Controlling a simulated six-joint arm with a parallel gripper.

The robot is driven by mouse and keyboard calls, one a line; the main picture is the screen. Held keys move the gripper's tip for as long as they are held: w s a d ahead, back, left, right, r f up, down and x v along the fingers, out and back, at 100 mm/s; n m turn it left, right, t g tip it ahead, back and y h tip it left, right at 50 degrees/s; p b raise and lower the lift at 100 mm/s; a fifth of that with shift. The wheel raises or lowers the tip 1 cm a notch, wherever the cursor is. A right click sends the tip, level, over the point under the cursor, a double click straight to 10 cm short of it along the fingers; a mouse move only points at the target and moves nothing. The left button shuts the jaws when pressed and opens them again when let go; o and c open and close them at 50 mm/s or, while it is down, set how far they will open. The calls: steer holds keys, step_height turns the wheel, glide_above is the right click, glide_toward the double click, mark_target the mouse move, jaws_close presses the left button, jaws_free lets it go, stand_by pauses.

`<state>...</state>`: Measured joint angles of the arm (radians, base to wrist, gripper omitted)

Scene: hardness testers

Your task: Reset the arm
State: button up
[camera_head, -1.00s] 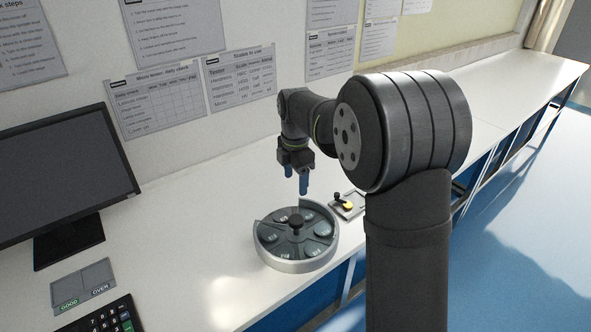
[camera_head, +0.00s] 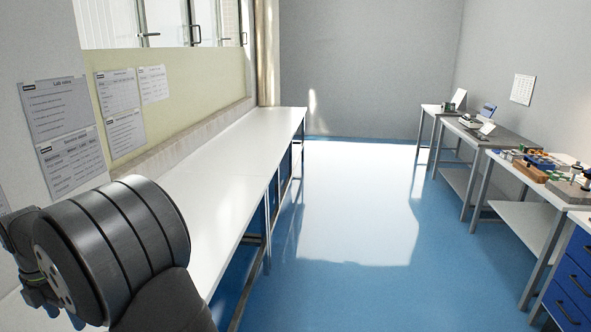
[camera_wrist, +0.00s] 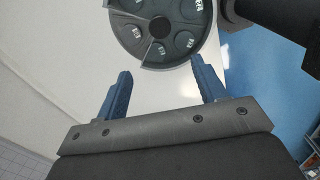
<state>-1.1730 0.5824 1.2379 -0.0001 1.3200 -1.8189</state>
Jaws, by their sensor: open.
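My gripper shows in the wrist view (camera_wrist: 160,92) with its two blue fingers wide apart and nothing between them. In the head view my gripper (camera_head: 50,305) is at the lower left edge, beside my large dark arm joint, and only partly shows. Past the fingertips in the wrist view is a round grey tray (camera_wrist: 122,30) with numbered compartments and a dark centre knob. The tray is apart from the fingers and cut off by the top of the picture. It is not visible in the head view.
A long white bench (camera_head: 225,165) runs along the left wall, its visible top bare. Blue floor (camera_head: 350,265) lies open in the middle. At right stand tables (camera_head: 525,215) with several small items and a blue drawer cabinet (camera_head: 570,275).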

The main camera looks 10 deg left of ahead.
step_height(320, 180, down, 17)
steer(key=shift+f, duration=0.1)
stand_by(0.4)
step_height(320, 180, up, 17)
step_height(320, 180, down, 17)
steer(key=shift+r, duration=0.1)
steer(key=m, duration=0.9)
stand_by(0.8)
steer(key=shift+w, duration=0.1)
stand_by(0.6)
